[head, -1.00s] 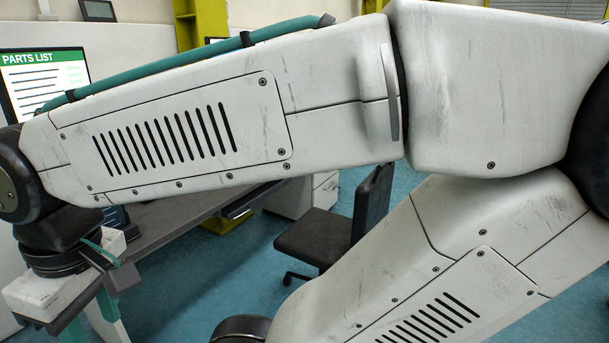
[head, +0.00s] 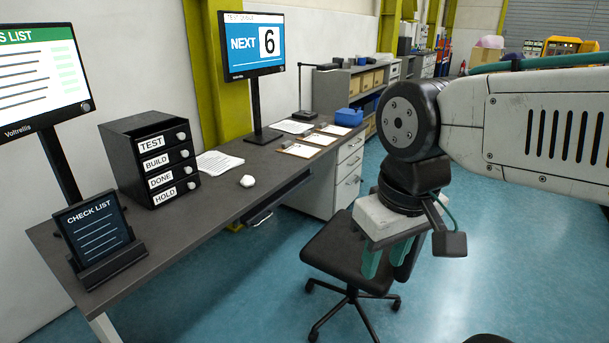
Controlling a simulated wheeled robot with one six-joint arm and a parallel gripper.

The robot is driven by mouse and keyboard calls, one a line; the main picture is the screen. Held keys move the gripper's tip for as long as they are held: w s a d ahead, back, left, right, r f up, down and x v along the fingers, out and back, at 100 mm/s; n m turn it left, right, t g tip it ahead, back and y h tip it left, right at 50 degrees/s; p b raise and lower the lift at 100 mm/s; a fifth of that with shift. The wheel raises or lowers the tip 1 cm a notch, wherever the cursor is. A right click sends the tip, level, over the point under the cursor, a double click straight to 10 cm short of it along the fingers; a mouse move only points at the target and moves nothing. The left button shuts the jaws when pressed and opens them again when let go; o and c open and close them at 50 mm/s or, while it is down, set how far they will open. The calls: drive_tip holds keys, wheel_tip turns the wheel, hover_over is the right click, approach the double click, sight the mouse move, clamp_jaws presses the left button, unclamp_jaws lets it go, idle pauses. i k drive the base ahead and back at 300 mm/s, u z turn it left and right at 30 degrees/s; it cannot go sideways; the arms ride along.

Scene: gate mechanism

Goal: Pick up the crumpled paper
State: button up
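A small white crumpled paper (head: 248,181) lies on the dark desk top (head: 215,215), right of the black drawer unit and in front of a sheet stack. My gripper (head: 388,266) hangs from my arm at the right, over the chair and well to the right of the paper. It points down with its teal fingers partly visible and is apart from the paper. Nothing shows between the fingers, but their gap is hard to see from this angle.
A black drawer unit (head: 155,165), a checklist stand (head: 98,238) and a monitor (head: 250,45) stand on the desk. Printed sheets (head: 218,163) lie near the paper. A black office chair (head: 345,250) stands before the desk. Floor to the right is clear.

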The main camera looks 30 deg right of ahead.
sight(246, 181)
drive_tip(key=z, duration=0.1)
drive_tip(key=i, duration=1.65)
